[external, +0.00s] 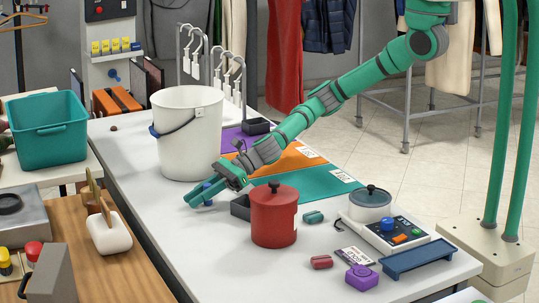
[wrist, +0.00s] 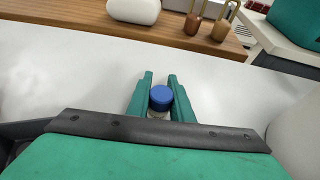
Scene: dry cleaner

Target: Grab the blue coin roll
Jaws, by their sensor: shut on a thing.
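The blue coin roll (wrist: 161,96) stands between the two green fingers of my gripper (wrist: 160,92) in the wrist view, with its round blue top showing. My gripper (external: 203,196) is shut on it, low over the white counter, in the external view. There the blue coin roll (external: 208,187) is partly hidden by the fingers. I cannot tell whether the roll touches the counter.
A white bucket (external: 187,135) stands just behind my gripper. A red lidded canister (external: 273,218) and a dark tray (external: 240,208) are to its right. A teal roll (external: 313,217) and a red roll (external: 321,262) lie farther right. The counter's left front is clear.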

